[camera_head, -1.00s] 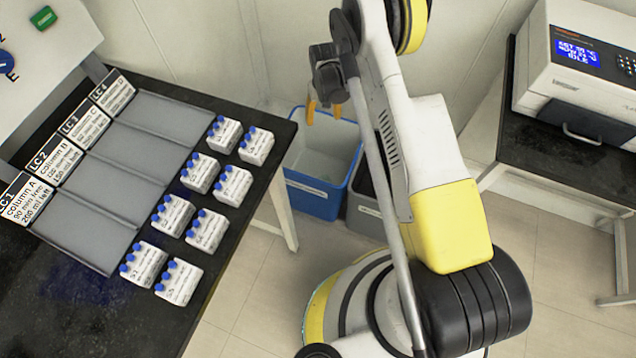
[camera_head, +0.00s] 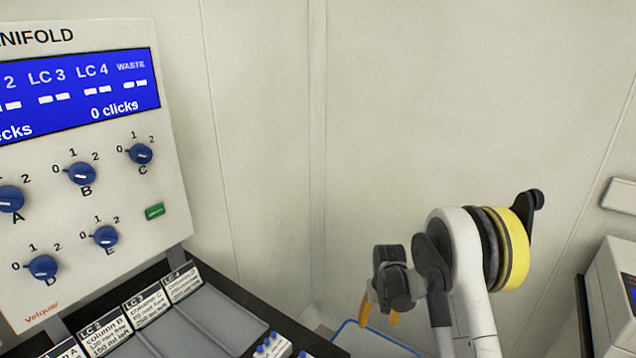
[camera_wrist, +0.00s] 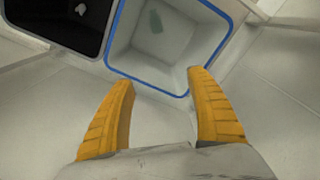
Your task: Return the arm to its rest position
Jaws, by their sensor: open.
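My gripper (camera_head: 379,308) has yellow fingers and hangs below the dark wrist, to the right of the black table in the head view. In the wrist view my gripper (camera_wrist: 160,105) shows its two fingers spread apart with nothing between them. Beyond the fingertips is a white-lined bin with a blue rim (camera_wrist: 118,66). The arm is folded, with its yellow and black joint at the right of the head view. The lower part of the arm is out of the frame.
The manifold panel (camera_head: 90,200) with blue knobs and a screen stands at left. Grey trays (camera_head: 205,325) and white bottle blocks (camera_head: 268,348) lie on the black table. A dark bin (camera_wrist: 62,20) adjoins the blue-rimmed one. A white instrument (camera_head: 612,305) is at right. Bare wall fills the middle.

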